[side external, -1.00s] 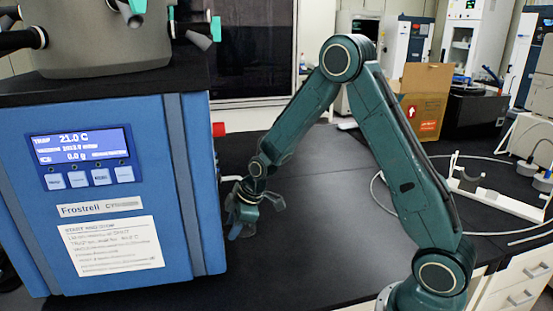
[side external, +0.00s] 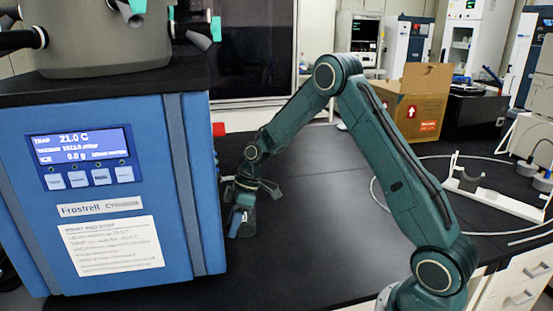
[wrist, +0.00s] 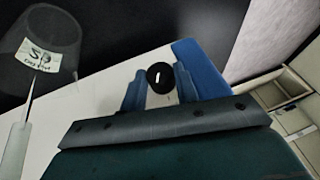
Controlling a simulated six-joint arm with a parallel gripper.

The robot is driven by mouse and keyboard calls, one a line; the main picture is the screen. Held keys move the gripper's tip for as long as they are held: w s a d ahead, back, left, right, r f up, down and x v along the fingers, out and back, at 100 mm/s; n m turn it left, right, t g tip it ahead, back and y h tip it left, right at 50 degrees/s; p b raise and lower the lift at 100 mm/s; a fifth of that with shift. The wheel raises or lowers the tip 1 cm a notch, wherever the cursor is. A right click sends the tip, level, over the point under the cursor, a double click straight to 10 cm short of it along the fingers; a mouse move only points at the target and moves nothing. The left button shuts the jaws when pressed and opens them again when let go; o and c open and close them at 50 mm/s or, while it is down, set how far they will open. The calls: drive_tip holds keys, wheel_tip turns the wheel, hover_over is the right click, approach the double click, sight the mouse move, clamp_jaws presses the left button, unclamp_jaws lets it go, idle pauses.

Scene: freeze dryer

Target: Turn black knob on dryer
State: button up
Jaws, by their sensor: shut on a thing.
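The black knob (wrist: 160,77) is round with a white mark on its face and shows in the wrist view. My gripper (wrist: 159,84) has one blue finger on each side of the knob and is shut on it. In the side external view my gripper (side external: 239,214) is low beside the right side of the blue freeze dryer (side external: 150,195). The knob cannot be made out in that view. The dryer's display (side external: 82,147) is lit and reads 21.0 C.
A grey drum (side external: 100,40) with black ports stands on the dryer. A red fitting (side external: 218,129) sticks out at its right side. The black bench (side external: 310,210) is clear around my arm. A cardboard box (side external: 423,100) and a white stand (side external: 490,195) are to the right.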

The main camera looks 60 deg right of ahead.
drive_tip(key=shift+w+d+f+m+g+y, duration=0.1)
drive_tip(key=shift+d+m+g+y, duration=0.15)
drive_tip(key=shift+g+y, duration=0.7)
drive_tip(key=shift+y, duration=0.25)
drive_tip(key=o, duration=1)
drive_tip(key=shift+c, duration=0.2)
drive_tip(key=shift+a, duration=0.1)
drive_tip(key=shift+a+t+h, duration=0.1)
drive_tip(key=shift+t+h, duration=0.15)
drive_tip(key=shift+h, duration=0.25)
